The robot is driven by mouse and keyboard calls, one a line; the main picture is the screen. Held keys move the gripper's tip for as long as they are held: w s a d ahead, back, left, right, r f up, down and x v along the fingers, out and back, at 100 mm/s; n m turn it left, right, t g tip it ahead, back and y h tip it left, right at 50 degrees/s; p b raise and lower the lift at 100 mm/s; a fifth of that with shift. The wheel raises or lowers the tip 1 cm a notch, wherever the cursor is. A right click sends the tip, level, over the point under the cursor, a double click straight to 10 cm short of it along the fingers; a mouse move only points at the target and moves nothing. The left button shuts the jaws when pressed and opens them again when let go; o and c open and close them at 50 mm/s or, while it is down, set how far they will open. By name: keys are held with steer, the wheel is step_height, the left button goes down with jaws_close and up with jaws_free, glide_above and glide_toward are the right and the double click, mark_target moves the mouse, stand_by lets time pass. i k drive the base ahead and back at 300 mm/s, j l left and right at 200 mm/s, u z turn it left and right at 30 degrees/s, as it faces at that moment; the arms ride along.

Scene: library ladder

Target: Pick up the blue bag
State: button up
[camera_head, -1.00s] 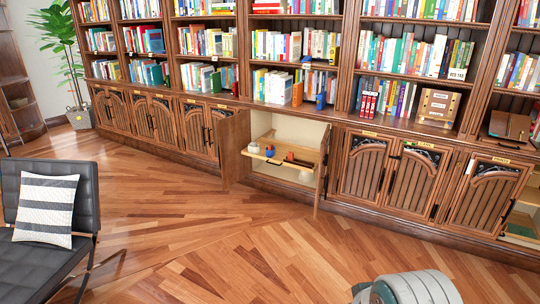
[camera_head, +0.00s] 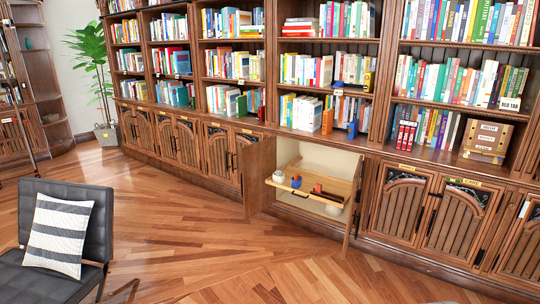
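I cannot make out a blue bag for certain in this view. A small blue object (camera_head: 352,129) stands on the shelf ledge above the open cabinet, in front of books. Another small blue item (camera_head: 296,181) sits in the pulled-out wooden tray of that cabinet, beside a white round item (camera_head: 278,176) and a reddish item (camera_head: 318,188). Both blue things are too small to identify. My gripper is not in view.
A dark chair (camera_head: 98,236) with a striped cushion (camera_head: 60,235) stands at lower left. The open cabinet's doors (camera_head: 259,178) stick out into the room. A potted plant (camera_head: 94,75) stands at the back left. The wooden floor (camera_head: 205,240) between is clear.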

mark_target(296, 184)
steer(key=i, duration=1.85)
steer(key=i+j+z, duration=0.1)
steer(key=i, duration=0.5)
steer(key=i+j, duration=0.1)
steer(key=i, duration=0.5)
steer(key=i+j+z, duration=0.15)
steer(key=i, duration=0.45)
steer(key=i+j+z, duration=0.15)
steer(key=i, duration=0.3)
steer(key=i+j+z, duration=0.15)
steer(key=i, duration=0.3)
steer(key=i+j, duration=0.05)
